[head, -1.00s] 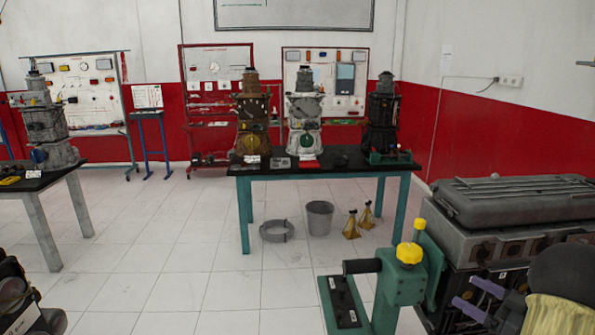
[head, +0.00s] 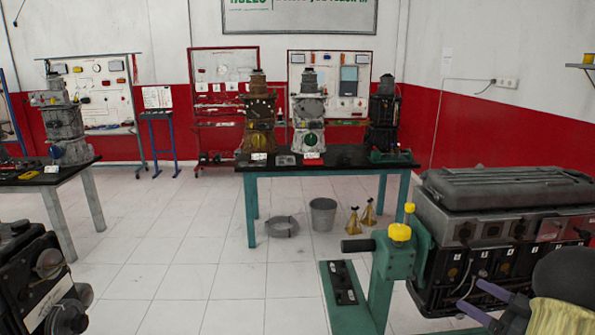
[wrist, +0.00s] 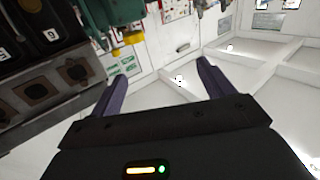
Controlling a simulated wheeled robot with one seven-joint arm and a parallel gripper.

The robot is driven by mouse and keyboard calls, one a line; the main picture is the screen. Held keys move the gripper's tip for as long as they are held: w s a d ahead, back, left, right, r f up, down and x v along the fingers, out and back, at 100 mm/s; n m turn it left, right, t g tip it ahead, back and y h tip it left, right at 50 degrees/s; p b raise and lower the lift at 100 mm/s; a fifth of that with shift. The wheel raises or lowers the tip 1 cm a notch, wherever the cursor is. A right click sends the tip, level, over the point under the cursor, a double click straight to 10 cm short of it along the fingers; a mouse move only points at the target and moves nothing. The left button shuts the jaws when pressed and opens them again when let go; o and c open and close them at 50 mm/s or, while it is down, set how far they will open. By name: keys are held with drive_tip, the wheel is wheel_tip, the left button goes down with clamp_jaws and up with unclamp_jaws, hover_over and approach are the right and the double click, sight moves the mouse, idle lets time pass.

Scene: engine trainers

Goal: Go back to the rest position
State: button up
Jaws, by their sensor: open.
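My gripper shows in the wrist view (wrist: 158,95) with its two purple fingers spread wide apart. Nothing is between them. In the head view my gripper (head: 476,300) is at the lower right edge, in front of the large grey and black engine trainer (head: 505,225). The fingers there point left, and no contact with the engine can be made out.
A green stand with yellow knobs (head: 385,265) is left of the engine trainer. A table with teal legs (head: 335,170) holds several engines at the back. Another table (head: 50,178) and a dark engine (head: 40,280) are at the left. The middle floor (head: 165,250) is clear.

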drive_tip(key=w+a+r+m+g+h+p, duration=0.1)
drive_tip(key=w+a+r+m+h+p, duration=0.3)
drive_tip(key=w+a+h, duration=0.55)
drive_tip(key=s+a+f+m+g+p, duration=0.1)
drive_tip(key=s+a+f+g, duration=0.1)
drive_tip(key=s+a+g, duration=0.3)
drive_tip(key=s+a+f+m+g+p, duration=0.2)
drive_tip(key=s+a+g, duration=0.4)
drive_tip(key=s+a, duration=0.6)
drive_tip(key=s+f+h, duration=0.1)
drive_tip(key=s, duration=0.5)
drive_tip(key=shift+s+a, duration=0.15)
drive_tip(key=shift+s, duration=0.1)
drive_tip(key=shift+f, duration=0.1)
drive_tip(key=shift+w, duration=0.1)
